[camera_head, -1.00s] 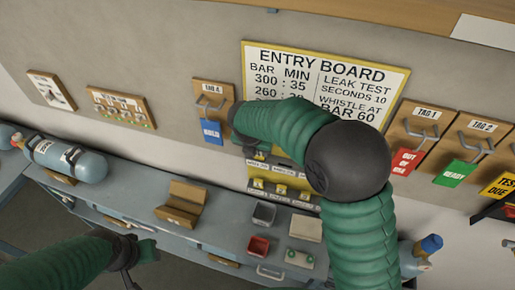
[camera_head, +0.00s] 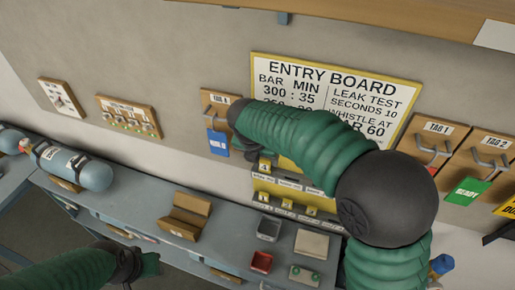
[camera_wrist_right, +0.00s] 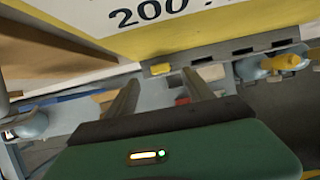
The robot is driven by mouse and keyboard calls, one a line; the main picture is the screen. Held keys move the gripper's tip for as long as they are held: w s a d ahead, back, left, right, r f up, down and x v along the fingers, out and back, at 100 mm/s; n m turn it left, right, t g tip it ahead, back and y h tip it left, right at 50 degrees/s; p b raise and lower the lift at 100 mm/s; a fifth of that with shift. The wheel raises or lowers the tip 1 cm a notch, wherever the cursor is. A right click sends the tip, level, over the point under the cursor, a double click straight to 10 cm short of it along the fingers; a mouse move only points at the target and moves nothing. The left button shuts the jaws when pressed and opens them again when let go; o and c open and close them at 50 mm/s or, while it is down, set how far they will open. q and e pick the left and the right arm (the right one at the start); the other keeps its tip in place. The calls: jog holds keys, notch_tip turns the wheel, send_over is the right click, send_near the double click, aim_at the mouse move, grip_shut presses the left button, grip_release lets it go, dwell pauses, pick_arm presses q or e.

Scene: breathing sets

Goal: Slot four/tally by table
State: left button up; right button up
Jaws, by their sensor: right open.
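The entry board (camera_head: 400,85) hangs on the wall, its middle and lower left covered by my right forearm. Below it is a yellow rack (camera_head: 290,190) with labelled strips and several small yellow tallies (camera_head: 287,203). A yellow tally (camera_wrist_right: 160,69) shows in the right wrist view beyond my fingers, and another yellow piece (camera_wrist_right: 284,62) is at the right. My right gripper (camera_wrist_right: 160,78) is open, with nothing clearly held between its fingers.
A wooden tag board with a blue tag (camera_head: 218,143) hangs close to my right wrist. More tag boards (camera_head: 432,145) hang at the right.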

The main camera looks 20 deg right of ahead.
jog(key=b+v, duration=0.1)
jog(key=v, duration=0.9)
jog(key=shift+r, duration=0.35)
jog(key=shift+s, duration=0.15)
jog(key=s+d+f+m+y+b, duration=0.1)
jog(key=s+f+m+b, duration=0.3)
jog(key=f+m, duration=0.5)
jog(key=s+d+f+m+y+b, duration=0.1)
jog(key=s+d+f+m+b, duration=0.2)
jog(key=s+f+m, duration=0.4)
jog(key=s+d+f+m+g+b, duration=0.1)
jog(key=s+d+f+m+b, duration=0.2)
jog(key=f+m, duration=1)
jog(key=s+f+b, duration=0.3)
jog(key=f, duration=0.3)
jog(key=shift+y, duration=0.4)
